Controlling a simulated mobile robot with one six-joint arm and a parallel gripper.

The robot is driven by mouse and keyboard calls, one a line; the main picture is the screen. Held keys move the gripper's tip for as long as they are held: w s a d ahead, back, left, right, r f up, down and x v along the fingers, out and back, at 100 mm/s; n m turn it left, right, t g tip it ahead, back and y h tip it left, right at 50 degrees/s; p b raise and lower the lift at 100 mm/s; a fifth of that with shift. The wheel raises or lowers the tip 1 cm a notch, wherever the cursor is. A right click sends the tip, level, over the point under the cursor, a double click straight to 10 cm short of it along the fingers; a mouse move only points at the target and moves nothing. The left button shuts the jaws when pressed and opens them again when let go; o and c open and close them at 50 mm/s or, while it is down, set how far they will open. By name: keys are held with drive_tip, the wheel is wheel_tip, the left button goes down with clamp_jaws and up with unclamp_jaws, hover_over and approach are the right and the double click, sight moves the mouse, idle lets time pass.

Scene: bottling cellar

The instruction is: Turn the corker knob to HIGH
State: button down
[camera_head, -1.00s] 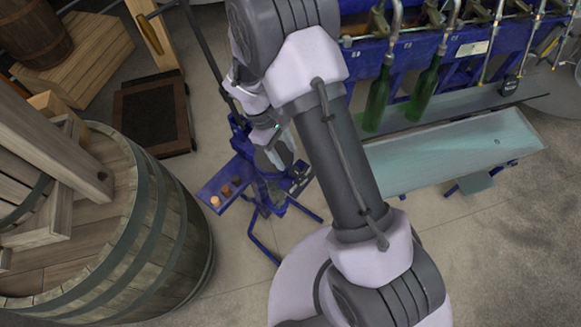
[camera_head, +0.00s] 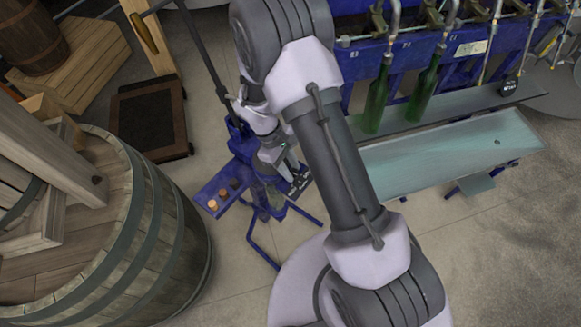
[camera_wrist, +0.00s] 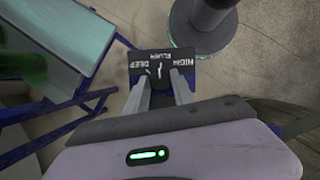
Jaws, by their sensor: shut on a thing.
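The blue corker (camera_head: 238,152) stands left of the middle in the head view, partly behind my arm. In the wrist view its dark dial plate (camera_wrist: 140,57) carries white labels: DEEP at left, FLUSH at the top middle and HIGH at right. My gripper (camera_wrist: 161,82) is shut on the corker knob in front of this plate. The dark knob is hard to tell from the plate. A short white mark shows between the fingers, roughly below FLUSH. My gripper (camera_head: 294,184) is small and partly hidden at the corker in the head view.
A large barrel (camera_head: 150,230) stands at left. A blue tray (camera_head: 214,190) with several corks juts from the corker. Green bottles (camera_head: 378,98) stand at the filler on the right, above a pale trough (camera_head: 450,150). Floor is bare in front of the corker.

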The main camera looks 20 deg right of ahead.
drive_tip(key=m+y, duration=0.1)
drive_tip(key=m, duration=0.2)
drive_tip(key=shift+w+d+g+p, duration=0.1)
drive_tip(key=shift+d+g+p, duration=0.05)
drive_tip(key=shift+g+p, duration=0.2)
drive_tip(key=shift+d+m+g+y, duration=0.1)
drive_tip(key=shift+m+g+y, duration=0.45)
drive_tip(key=shift+m, duration=1.35)
drive_tip(key=shift+t+y, duration=0.25)
drive_tip(key=shift+t, duration=0.05)
drive_tip(key=c, duration=1.1)
unclamp_jaws()
drive_tip(key=p+v, duration=0.5)
drive_tip(key=v, duration=1.2)
drive_tip(key=shift+w+r, duration=0.1)
drive_tip(key=shift+r, duration=0.1)
